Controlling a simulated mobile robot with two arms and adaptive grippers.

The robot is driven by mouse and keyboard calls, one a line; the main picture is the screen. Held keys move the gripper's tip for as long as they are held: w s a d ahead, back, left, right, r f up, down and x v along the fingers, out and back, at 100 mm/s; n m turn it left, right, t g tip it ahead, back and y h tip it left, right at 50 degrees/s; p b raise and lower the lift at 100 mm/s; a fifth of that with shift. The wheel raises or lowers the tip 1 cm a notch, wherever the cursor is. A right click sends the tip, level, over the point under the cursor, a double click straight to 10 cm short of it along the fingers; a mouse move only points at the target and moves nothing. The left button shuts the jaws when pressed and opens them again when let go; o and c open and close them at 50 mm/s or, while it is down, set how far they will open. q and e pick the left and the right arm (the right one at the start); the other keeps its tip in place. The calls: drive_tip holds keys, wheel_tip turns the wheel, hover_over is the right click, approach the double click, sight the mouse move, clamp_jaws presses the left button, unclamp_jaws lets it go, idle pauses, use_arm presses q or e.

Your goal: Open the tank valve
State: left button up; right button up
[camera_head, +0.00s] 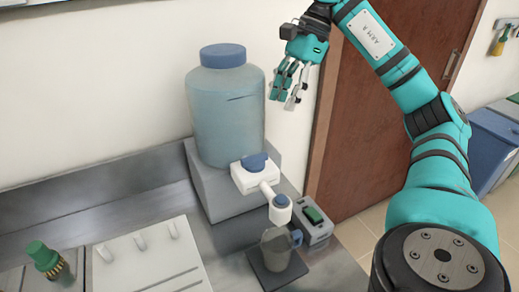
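A translucent blue tank (227,120) with a dark blue cap stands on a grey step at the back of the counter. At its lower front is a white tank valve (254,177) with a blue knob on top. A white spout (280,209) with a blue top extends forward from it. A clear jug (276,250) with a blue handle stands below the spout. My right gripper (284,101) hangs in the air above and to the right of the valve, fingers pointing down. It looks open and empty, touching nothing. My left gripper is out of view.
A dark square plate (265,277) is under the jug. A white panel (150,255) and a green-topped object (45,258) are at the left. A brown door (375,140) stands behind my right arm.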

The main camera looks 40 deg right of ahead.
drive_tip(key=b, duration=0.5)
hover_over(260, 154)
drive_tip(key=d, duration=0.3)
drive_tip(key=f, duration=0.8)
drive_tip(key=shift+s+a+f, duration=0.15)
drive_tip(key=shift+s+a, duration=0.1)
drive_tip(key=shift+s, duration=0.05)
drive_tip(key=b+x, duration=0.1)
drive_tip(key=x, duration=0.3)
drive_tip(key=shift+a+f, duration=0.4)
drive_tip(key=shift+f, duration=0.2)
clamp_jaws()
